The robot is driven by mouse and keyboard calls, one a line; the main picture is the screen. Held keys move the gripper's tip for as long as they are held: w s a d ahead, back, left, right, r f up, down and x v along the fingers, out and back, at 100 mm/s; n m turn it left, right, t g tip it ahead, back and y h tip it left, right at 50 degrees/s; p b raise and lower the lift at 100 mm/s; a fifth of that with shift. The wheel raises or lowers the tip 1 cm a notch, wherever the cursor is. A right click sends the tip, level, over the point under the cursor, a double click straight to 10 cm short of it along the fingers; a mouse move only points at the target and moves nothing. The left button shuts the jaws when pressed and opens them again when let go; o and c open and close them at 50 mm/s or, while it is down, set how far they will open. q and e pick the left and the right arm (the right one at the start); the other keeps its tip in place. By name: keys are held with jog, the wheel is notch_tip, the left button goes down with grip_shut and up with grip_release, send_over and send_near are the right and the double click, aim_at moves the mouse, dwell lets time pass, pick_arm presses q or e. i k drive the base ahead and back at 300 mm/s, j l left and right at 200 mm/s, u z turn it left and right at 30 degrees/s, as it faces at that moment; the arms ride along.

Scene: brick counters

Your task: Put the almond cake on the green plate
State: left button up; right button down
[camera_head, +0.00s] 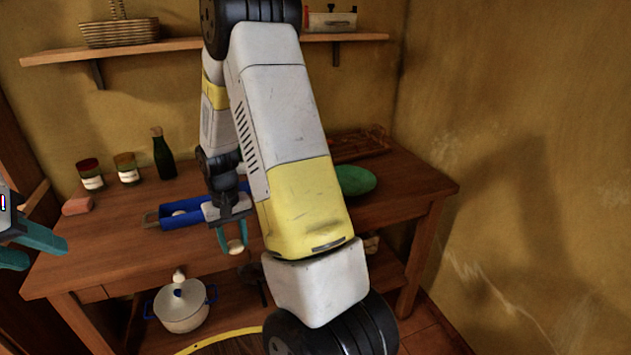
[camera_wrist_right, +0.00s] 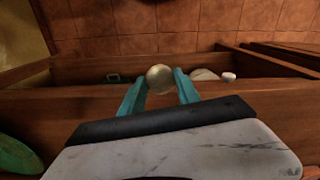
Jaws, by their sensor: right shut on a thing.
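The green plate (camera_head: 355,180) lies on the wooden table, right of centre, partly hidden behind my right arm. Its edge also shows at the lower left of the right wrist view (camera_wrist_right: 16,157). My right gripper (camera_head: 236,240) is shut on a small round pale-gold thing that looks like the almond cake (camera_wrist_right: 160,79). It holds this at the table's front edge, left of the plate and apart from it. My left gripper (camera_head: 32,248) is open and empty at the far left.
A blue tray (camera_head: 181,222) with a pale thing in it lies behind my right gripper. A dark bottle (camera_head: 163,155), two jars and a pink block (camera_head: 77,205) stand at the table's left. A white pot (camera_head: 181,309) sits on the lower shelf.

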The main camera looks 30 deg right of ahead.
aim_at(354, 183)
jog(key=i+l+z, duration=0.1)
jog(key=z, duration=0.25)
jog(key=i+l+z, duration=0.15)
jog(key=l+z, duration=0.2)
jog(key=i+l+z, duration=0.1)
jog(key=z, duration=0.2)
jog(key=i+j, duration=0.15)
jog(key=i, duration=0.4)
